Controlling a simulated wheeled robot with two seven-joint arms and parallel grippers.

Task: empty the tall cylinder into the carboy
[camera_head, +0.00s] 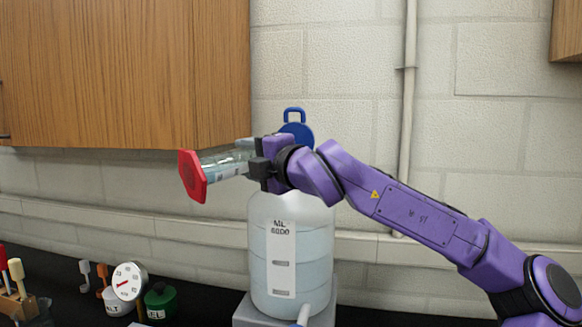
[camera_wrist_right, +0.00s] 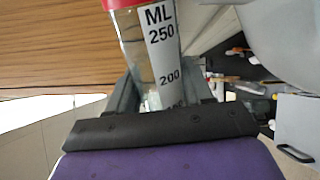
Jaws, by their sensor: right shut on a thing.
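The tall cylinder (camera_head: 226,164) is clear, with a red hexagonal piece at its left end. It lies nearly level, its right part hidden by my right gripper (camera_head: 258,167), which is shut on it. The right wrist view shows its label (camera_wrist_right: 160,42) reading ML 250 and 200, with a red part at the picture's top edge. Its liquid level is unclear. The carboy (camera_head: 312,262) stands upright below the gripper, translucent with pale blue contents and a white label. A blue cap-like piece (camera_head: 301,130) shows behind the gripper; the carboy's mouth is hidden. My left gripper is out of view.
The carboy stands on a grey block (camera_head: 243,312). A wooden cabinet (camera_head: 125,70) hangs at upper left, close above the cylinder. A round dial (camera_head: 128,281), a green container (camera_head: 160,301) and a white pot (camera_head: 116,303) are on the dark bench at lower left.

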